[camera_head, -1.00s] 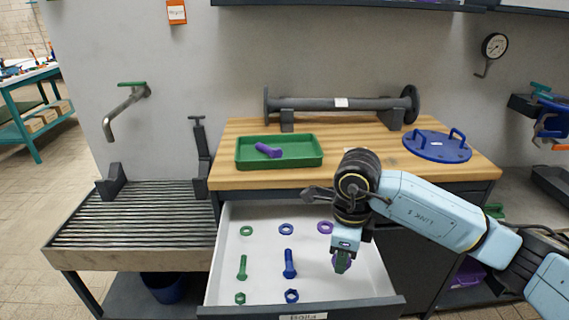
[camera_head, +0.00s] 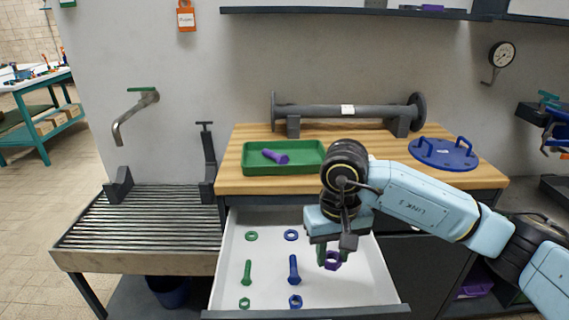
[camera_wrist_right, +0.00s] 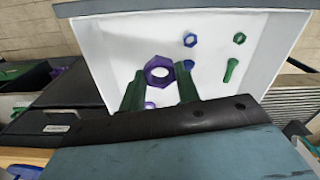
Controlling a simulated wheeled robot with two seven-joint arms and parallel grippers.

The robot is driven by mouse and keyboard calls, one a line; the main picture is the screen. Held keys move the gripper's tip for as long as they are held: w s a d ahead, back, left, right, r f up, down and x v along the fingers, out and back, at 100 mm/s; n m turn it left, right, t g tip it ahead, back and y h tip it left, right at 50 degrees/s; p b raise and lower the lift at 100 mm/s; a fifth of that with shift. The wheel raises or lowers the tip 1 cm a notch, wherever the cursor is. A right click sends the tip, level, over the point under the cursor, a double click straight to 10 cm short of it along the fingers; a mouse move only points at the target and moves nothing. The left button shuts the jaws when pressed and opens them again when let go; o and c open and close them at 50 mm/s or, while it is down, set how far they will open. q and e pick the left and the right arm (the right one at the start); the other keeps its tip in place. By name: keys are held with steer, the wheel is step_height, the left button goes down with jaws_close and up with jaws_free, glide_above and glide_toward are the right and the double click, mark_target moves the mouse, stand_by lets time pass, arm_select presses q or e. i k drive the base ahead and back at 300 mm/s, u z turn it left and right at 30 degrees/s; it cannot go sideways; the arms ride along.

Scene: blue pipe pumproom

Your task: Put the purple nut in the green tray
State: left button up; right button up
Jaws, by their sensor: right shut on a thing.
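The purple nut (camera_head: 332,262) is held between the green fingertips of my right gripper (camera_head: 331,254), over the right part of the open drawer. In the right wrist view the nut (camera_wrist_right: 158,62) sits between the two fingers and looks larger than the nuts on the drawer floor, so it seems raised. The green tray (camera_head: 285,170) stands on the wooden bench top, behind and left of the gripper. A purple bolt (camera_head: 275,156) lies in it. My left gripper is not in view.
The open drawer (camera_head: 233,291) holds green and blue washers, bolts and nuts. A purple washer (camera_wrist_right: 149,105) shows partly in the wrist view. A grey flanged pipe (camera_head: 370,111) stands behind the tray; a blue flange cover (camera_head: 443,154) lies right. A slatted bench is at left.

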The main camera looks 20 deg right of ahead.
mark_target(304, 160)
steer(key=k, duration=0.45)
steer(key=u, duration=1.45)
steer(key=i, duration=1.25)
steer(key=z, duration=2.1)
steer(key=i, duration=0.5)
steer(key=u, duration=0.05)
